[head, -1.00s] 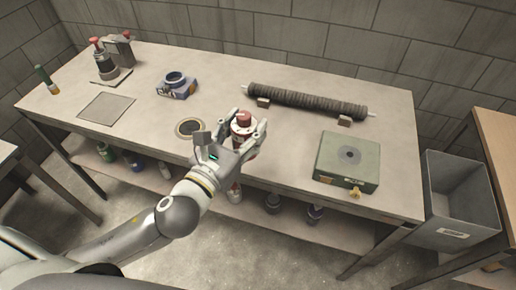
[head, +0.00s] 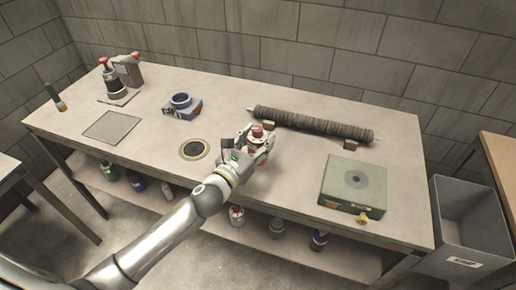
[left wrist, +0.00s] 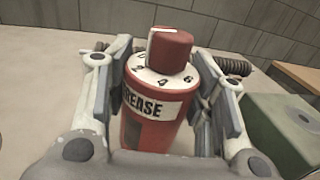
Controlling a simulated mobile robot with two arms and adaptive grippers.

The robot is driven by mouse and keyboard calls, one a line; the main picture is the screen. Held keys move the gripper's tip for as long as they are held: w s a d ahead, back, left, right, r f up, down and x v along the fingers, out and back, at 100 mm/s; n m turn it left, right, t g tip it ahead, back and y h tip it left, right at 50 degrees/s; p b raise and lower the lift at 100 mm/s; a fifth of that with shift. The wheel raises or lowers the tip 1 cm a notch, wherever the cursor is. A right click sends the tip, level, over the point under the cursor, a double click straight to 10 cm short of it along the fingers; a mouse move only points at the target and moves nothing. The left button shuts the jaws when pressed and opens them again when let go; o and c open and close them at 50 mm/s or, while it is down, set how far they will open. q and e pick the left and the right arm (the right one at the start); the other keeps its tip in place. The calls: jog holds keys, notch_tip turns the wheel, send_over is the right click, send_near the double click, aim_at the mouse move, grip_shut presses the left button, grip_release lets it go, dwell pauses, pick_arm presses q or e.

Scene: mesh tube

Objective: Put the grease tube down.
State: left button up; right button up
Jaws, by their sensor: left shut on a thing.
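In the head view, my left gripper (head: 250,148) is over the middle of the workbench (head: 300,185), and the tube's red cap (head: 257,132) shows between the fingers. The tube's bottom is hidden, so I cannot tell whether it touches the bench. My right gripper is not in view.
A dark mesh roll (head: 315,124) lies behind the gripper on small blocks. A green box (head: 353,183) stands to the right. A round dark-centred disc (head: 194,149) and a blue ring holder (head: 182,106) are to the left. A grey bin (head: 470,220) stands right of the bench.

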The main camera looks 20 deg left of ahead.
pick_arm(q)
jog(key=shift+w+f+b, duration=0.2)
jog(key=shift+f+b, duration=0.1)
jog(key=shift+f, duration=1.45)
jog(key=shift+f, duration=0.15)
jog(key=o, duration=1.1)
jog(key=shift+s, duration=0.1)
jog(key=b+v, duration=0.1)
jog(key=v, duration=0.9)
jog(key=shift+s+a+b, duration=0.15)
jog(key=shift+b, duration=0.2)
jog(key=shift+v, duration=0.8)
